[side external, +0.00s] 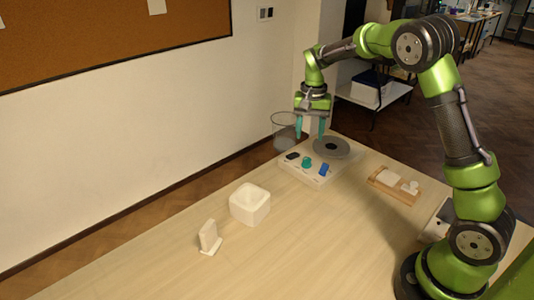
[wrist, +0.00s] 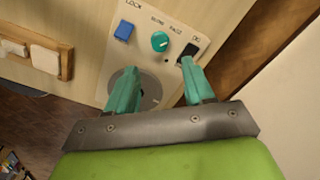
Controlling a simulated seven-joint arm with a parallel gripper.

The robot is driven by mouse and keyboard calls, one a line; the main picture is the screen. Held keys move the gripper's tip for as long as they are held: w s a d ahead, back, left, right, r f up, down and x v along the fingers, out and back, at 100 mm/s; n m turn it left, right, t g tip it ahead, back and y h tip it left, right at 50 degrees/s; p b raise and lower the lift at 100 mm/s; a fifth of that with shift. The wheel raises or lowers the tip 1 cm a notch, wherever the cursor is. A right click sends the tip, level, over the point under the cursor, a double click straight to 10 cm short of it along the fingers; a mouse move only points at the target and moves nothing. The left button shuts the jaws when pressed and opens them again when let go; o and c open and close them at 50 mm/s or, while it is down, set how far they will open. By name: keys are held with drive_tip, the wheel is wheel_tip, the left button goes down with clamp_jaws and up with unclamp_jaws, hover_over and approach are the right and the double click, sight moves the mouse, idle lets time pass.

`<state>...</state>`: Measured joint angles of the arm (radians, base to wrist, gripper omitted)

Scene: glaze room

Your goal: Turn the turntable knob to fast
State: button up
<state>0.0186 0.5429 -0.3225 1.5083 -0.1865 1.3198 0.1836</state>
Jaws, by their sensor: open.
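The turntable unit (side external: 312,181) is a pale box at the far end of the table, with a dark grey round turntable (side external: 331,148) on top. Its teal knob (side external: 306,163) sits between a blue block (side external: 323,169) and a black switch (side external: 292,156). In the wrist view the knob (wrist: 160,41) lies beyond my fingertips, near slow and fast lettering. I cannot tell which setting it points to. My gripper (side external: 309,135) is open and empty above the unit, fingers pointing down. In the wrist view my gripper (wrist: 159,66) partly hides the turntable (wrist: 151,92).
A clear cylinder (side external: 284,130) stands behind the unit, close to my gripper. A wooden tray (side external: 394,186) with white pieces lies right. The table's left front is clear.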

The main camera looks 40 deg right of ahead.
wheel_tip(320, 180, up, 8)
drive_tip(key=shift+r, duration=0.1)
idle(0.4)
drive_tip(key=s+a+r+n+t+y, duration=0.1)
drive_tip(key=s+a+n+t, duration=0.2)
drive_tip(key=s+a, duration=0.4)
drive_tip(key=s+a+r+n+t+y, duration=0.1)
drive_tip(key=s+a, duration=0.6)
drive_tip(key=s, duration=0.8)
drive_tip(key=r+n+t, duration=0.1)
drive_tip(key=n+t, duration=0.1)
drive_tip(key=t, duration=0.1)
drive_tip(key=shift+a+r+n, duration=0.3)
drive_tip(key=shift+a, duration=0.1)
drive_tip(key=shift+c, duration=0.4)
